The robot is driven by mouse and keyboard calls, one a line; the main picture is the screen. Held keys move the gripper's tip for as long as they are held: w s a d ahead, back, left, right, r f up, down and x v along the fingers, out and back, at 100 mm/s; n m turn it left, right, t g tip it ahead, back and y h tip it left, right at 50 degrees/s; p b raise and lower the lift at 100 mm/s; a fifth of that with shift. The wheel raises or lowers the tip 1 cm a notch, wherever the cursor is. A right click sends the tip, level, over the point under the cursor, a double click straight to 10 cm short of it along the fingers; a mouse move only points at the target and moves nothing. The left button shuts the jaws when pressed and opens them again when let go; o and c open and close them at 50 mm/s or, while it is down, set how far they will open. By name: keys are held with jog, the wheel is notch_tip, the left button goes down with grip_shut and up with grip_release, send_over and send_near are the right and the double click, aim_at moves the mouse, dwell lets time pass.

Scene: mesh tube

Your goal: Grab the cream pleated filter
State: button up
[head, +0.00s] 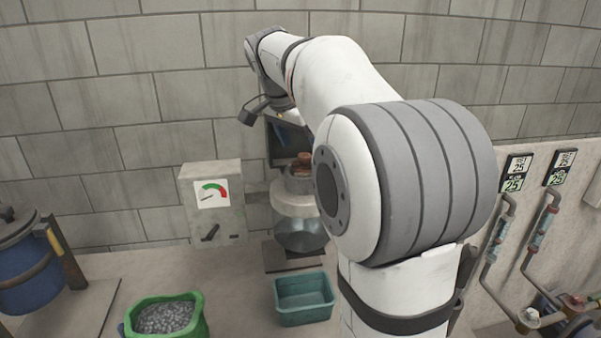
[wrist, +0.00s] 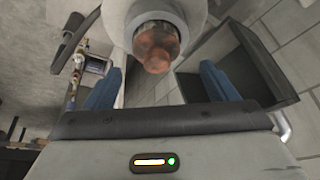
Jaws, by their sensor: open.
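I cannot make out a cream pleated filter in either view. My gripper (wrist: 160,88) is open, with its blue fingers apart and nothing between them. A brown, copper-coloured rounded piece (wrist: 157,48) sticks out of a pale round housing (wrist: 194,14) just beyond the fingertips. It is not seen to touch them. In the head view the brown piece (head: 304,159) sits on top of the housing (head: 293,202), below my wrist. My arm hides part of that area.
A clear bowl (head: 301,238) is under the housing. A teal bin (head: 304,307) and a green tub of grey pellets (head: 196,317) stand in front. A gauge box (head: 222,222) is left of the housing. A dark open box (wrist: 262,65) is close beside my right finger in the wrist view.

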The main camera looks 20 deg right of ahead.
aim_at(301, 167)
jog(key=shift+p+x, duration=0.3)
jog(key=shift+x, duration=1.6)
jog(key=shift+s+a, duration=0.1)
jog(key=shift+s, duration=0.1)
jog(key=shift+c, duration=0.5)
jog(key=c, duration=1)
